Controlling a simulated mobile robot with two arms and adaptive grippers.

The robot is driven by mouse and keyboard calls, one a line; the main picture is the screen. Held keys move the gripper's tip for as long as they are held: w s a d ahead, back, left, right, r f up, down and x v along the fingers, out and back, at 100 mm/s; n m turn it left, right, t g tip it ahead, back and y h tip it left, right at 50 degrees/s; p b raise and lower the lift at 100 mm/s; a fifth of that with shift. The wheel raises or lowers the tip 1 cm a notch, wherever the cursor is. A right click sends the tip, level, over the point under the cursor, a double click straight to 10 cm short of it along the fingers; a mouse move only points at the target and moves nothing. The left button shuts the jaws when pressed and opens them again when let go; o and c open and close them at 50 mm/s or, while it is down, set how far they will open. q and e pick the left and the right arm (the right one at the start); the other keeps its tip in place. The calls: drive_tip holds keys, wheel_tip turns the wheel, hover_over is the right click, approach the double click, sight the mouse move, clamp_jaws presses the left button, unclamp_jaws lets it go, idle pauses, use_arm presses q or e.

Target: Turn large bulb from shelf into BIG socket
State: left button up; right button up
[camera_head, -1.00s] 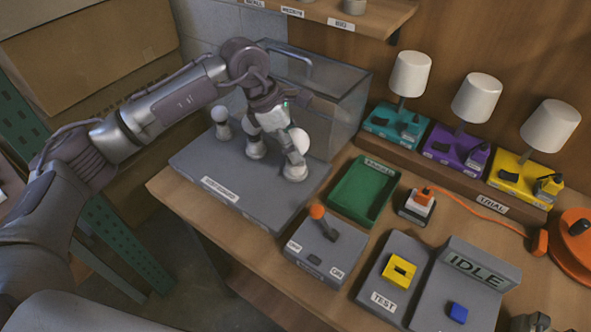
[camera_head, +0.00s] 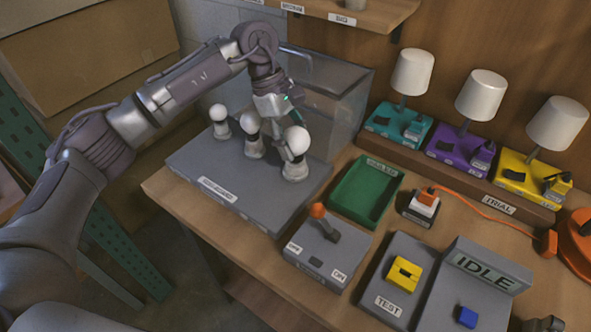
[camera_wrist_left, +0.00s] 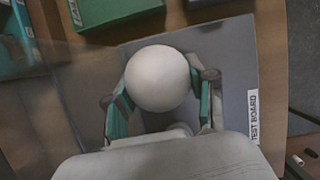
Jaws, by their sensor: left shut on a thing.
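The large white bulb (camera_head: 296,139) stands upright over the right-hand socket (camera_head: 295,171) on the grey test board (camera_head: 215,172). My left gripper (camera_head: 291,143) comes down from above and is shut on this bulb. In the left wrist view the round white bulb (camera_wrist_left: 158,78) sits between the two green-padded fingers of my left gripper (camera_wrist_left: 160,92). Whether the bulb's base is fully seated in the socket is hidden. Two other white bulbs, a left one (camera_head: 218,112) and a middle one (camera_head: 250,122), stand in the neighbouring sockets. My right gripper is not in view.
A clear box (camera_head: 345,100) stands behind the board. A green tray (camera_head: 340,207) and a lever box (camera_head: 326,253) are to its right. The shelf (camera_head: 385,14) is above. Three lamps (camera_head: 411,73) stand at the back right.

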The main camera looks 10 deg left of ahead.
use_arm(q)
drive_tip(key=shift+f, duration=0.2)
drive_tip(key=shift+f+m+g+y+b, duration=0.1)
drive_tip(key=shift+m+g+y+b, duration=0.35)
drive_tip(key=shift+m, duration=0.45)
drive_tip(key=m+g+b, duration=0.1)
drive_tip(key=m, duration=0.2)
drive_tip(key=shift+d, duration=0.1)
drive_tip(key=shift+w+m+g+y+b, duration=0.1)
drive_tip(key=shift+m+g+y+b, duration=0.25)
drive_tip(key=shift+m, duration=0.75)
